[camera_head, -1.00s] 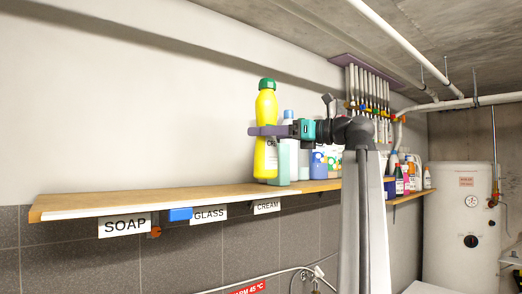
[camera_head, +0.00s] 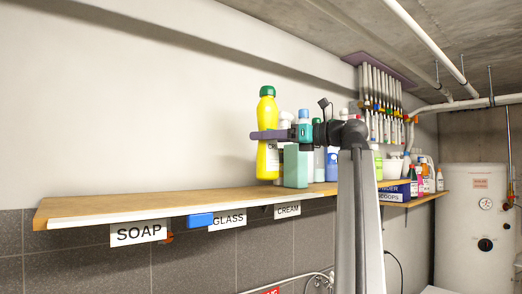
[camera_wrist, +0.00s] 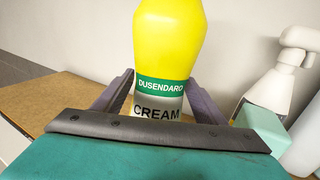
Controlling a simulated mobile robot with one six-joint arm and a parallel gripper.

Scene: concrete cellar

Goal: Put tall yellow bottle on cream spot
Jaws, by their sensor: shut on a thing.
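The tall yellow bottle (camera_head: 267,140) has a green cap and a label that reads CREAM in the wrist view (camera_wrist: 157,110). My gripper (camera_head: 262,135) is shut around its middle, one finger on each side, and holds it upright. Its base is at or just above the shelf; I cannot tell if it touches. In the head view it stands a little left of the CREAM label (camera_head: 288,210) on the shelf's front edge. The shelf area above that label is the cream spot. The bottle's lower part is hidden in the wrist view.
The wooden shelf (camera_head: 150,203) is bare to the left, above the SOAP (camera_head: 139,233) and GLASS (camera_head: 227,219) labels. A pale green box (camera_head: 295,166) stands close right of the bottle. A white spray bottle (camera_wrist: 280,80) and several other containers stand beyond it. A blue block (camera_head: 200,220) sits at the front edge.

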